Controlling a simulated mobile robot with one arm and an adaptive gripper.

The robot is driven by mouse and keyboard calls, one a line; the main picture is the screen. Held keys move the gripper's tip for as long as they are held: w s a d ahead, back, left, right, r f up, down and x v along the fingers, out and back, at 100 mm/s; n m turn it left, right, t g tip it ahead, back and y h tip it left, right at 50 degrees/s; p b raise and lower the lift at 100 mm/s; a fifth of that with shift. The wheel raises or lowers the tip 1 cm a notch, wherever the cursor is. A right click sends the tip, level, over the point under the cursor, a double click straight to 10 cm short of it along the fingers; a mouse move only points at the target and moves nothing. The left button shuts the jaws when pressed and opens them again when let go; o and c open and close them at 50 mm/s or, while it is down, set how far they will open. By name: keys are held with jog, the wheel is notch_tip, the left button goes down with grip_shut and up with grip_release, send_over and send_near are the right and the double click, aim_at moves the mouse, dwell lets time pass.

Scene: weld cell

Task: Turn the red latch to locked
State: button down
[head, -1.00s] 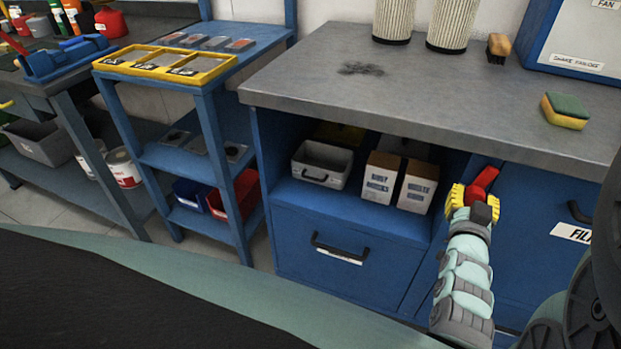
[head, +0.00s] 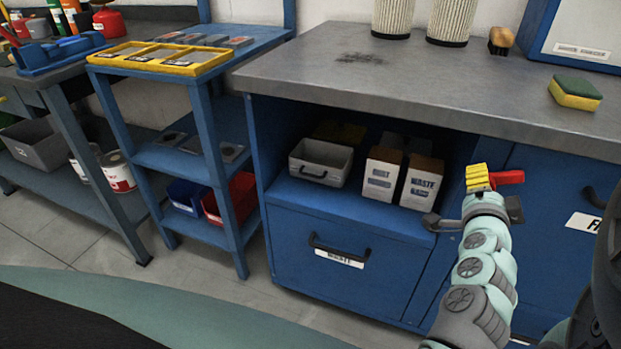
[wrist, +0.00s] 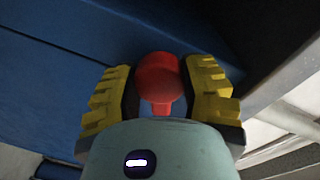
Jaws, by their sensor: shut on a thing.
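The red latch (head: 509,177) is on the blue cabinet front, just below the worktop edge and beside the open shelf bay. In the head view its red end sticks out to the right of my gripper (head: 478,178), roughly level. My gripper has yellow ridged fingers and is shut on the latch. The wrist view shows the red latch (wrist: 158,80) between the two yellow fingers (wrist: 160,95). Part of the latch and its mount are hidden behind the fingers.
The grey worktop (head: 310,75) overhangs just above my gripper. A blue door with a dark handle (head: 592,197) is to the right. The open bay holds a metal tray (head: 320,165) and white boxes (head: 380,175). A green-yellow sponge (head: 575,93) lies on the worktop.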

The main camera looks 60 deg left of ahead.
jog(key=shift+f+m+g+b, duration=0.15)
jog(key=shift+m+b, duration=0.15)
jog(key=shift+m, duration=0.7)
jog(key=shift+m+g+b, duration=0.15)
jog(key=shift+m+b, duration=0.15)
jog(key=shift+m, duration=0.7)
jog(key=shift+c, duration=1.8)
grip_release()
jog(key=v, duration=0.7)
jog(key=shift+s, duration=0.25)
jog(key=shift+w+d, duration=0.1)
jog(key=shift+d, duration=0.05)
